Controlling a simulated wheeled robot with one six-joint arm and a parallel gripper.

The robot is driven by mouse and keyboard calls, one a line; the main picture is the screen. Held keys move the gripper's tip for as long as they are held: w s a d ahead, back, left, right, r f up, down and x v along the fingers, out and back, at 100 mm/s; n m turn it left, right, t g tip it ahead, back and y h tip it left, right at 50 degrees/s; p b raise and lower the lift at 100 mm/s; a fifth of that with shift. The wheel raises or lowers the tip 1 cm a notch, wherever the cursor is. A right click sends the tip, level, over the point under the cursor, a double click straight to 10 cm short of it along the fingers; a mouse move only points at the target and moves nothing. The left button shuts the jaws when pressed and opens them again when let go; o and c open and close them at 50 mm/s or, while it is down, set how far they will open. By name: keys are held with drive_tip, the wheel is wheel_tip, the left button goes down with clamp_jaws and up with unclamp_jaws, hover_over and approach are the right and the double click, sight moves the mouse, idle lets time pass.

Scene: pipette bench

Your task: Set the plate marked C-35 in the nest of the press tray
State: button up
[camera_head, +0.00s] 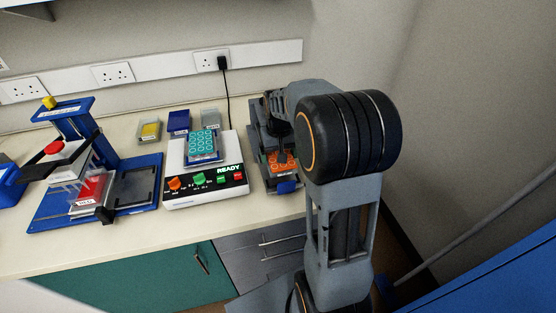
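Several small well plates are in view, and the code C-35 cannot be read on any of them. An orange plate (279,161) is at the right of the bench, partly hidden by my arm and gripper. A teal plate (202,144) sits on top of the white machine. The blue press (75,122) stands at the left. Its base (50,205) carries a red labelled block (90,188) and a dark flat area (137,187), which may be the tray. My gripper (282,160) is right at the orange plate; its fingers are too obscured to tell whether they hold it.
The white machine (218,185) shows READY and has orange and green controls. Behind it are a yellow-topped box (149,131), a blue box (179,121) and a grey box (210,117). A black cable (227,95) hangs from the wall socket. The front bench strip (150,240) is clear.

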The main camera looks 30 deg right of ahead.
drive_tip(key=shift+w+f, duration=0.3)
drive_tip(key=shift+f, duration=0.05)
wheel_tip(320, 180, down, 2)
drive_tip(key=shift+w+f, duration=0.1)
drive_tip(key=shift+w, duration=0.05)
drive_tip(key=shift+f, duration=0.6)
drive_tip(key=shift+f, duration=0.2)
drive_tip(key=o, duration=0.6)
drive_tip(key=shift+r, duration=0.1)
